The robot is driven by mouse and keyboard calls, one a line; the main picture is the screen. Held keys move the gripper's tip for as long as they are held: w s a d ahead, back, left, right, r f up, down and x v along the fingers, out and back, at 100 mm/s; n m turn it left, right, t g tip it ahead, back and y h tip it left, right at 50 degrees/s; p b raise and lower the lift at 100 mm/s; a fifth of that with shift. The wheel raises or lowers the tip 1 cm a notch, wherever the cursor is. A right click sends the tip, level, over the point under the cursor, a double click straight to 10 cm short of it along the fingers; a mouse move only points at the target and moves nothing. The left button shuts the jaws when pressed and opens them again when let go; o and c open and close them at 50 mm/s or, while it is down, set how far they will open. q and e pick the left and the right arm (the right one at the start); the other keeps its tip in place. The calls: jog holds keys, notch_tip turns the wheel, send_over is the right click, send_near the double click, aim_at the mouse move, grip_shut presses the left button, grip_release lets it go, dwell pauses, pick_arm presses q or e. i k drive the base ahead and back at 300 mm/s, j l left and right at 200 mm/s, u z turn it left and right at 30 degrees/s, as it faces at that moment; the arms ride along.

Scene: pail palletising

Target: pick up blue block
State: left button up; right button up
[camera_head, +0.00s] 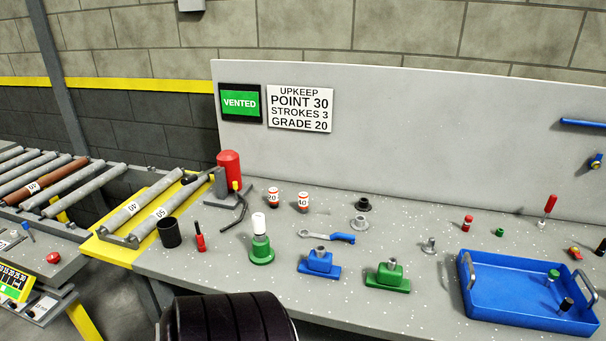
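The blue block (319,264) stands on the grey speckled workbench (360,310), near the middle of its front half. It has a flat base plate, a raised body and a grey metal piece on top. It is upright and nothing touches it. A similar green block (388,277) stands to its right. Neither of my grippers shows in the head view. A dark ribbed rounded part, which seems to be mine, covers the bench's front edge at the lower left of the block.
A wrench with a blue handle (341,238) lies just behind the blue block. A green-based white-topped bottle (261,246) stands to its left. A blue tray (510,300) sits at the right. A roller conveyor (70,185) runs at the left.

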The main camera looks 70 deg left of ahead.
aim_at(319, 263)
jog(key=u, duration=2.05)
jog(key=i+l+u, duration=0.3)
jog(key=l, duration=0.35)
jog(key=i, duration=0.05)
